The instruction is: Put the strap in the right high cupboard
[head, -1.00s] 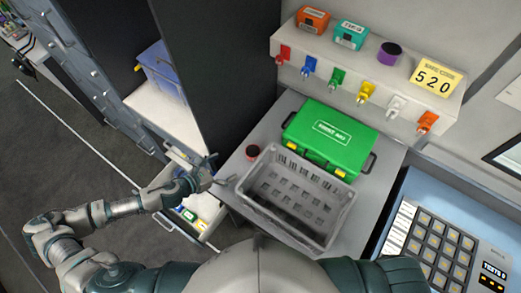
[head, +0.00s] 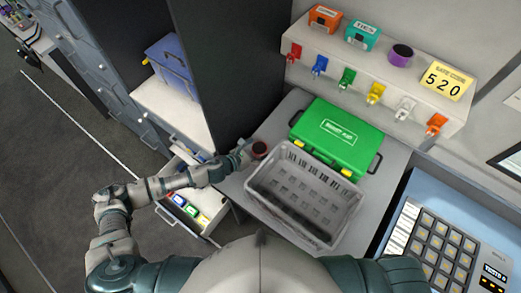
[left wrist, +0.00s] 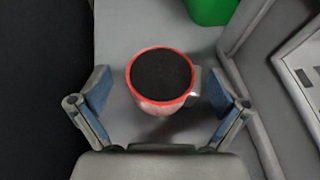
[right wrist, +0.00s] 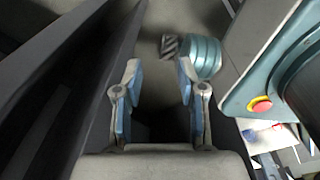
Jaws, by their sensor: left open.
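I cannot make out a strap or the right high cupboard for sure in any view. My left gripper (head: 243,152) is open at the left edge of the grey table. A red mug (head: 260,149) with dark contents stands just beyond its fingertips. In the left wrist view the mug (left wrist: 161,78) stands upright between and ahead of the spread fingers (left wrist: 160,115), its handle toward the right finger, not gripped. My right gripper (right wrist: 155,85) shows only in the right wrist view, open and empty, low beside dark panels.
A grey basket (head: 301,196) and a green first-aid case (head: 337,138) fill most of the table. A shelf (head: 390,84) behind holds orange and teal boxes, a purple roll and hanging coloured locks. A blue bin (head: 172,66) sits in an open cabinet above an open drawer (head: 190,213).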

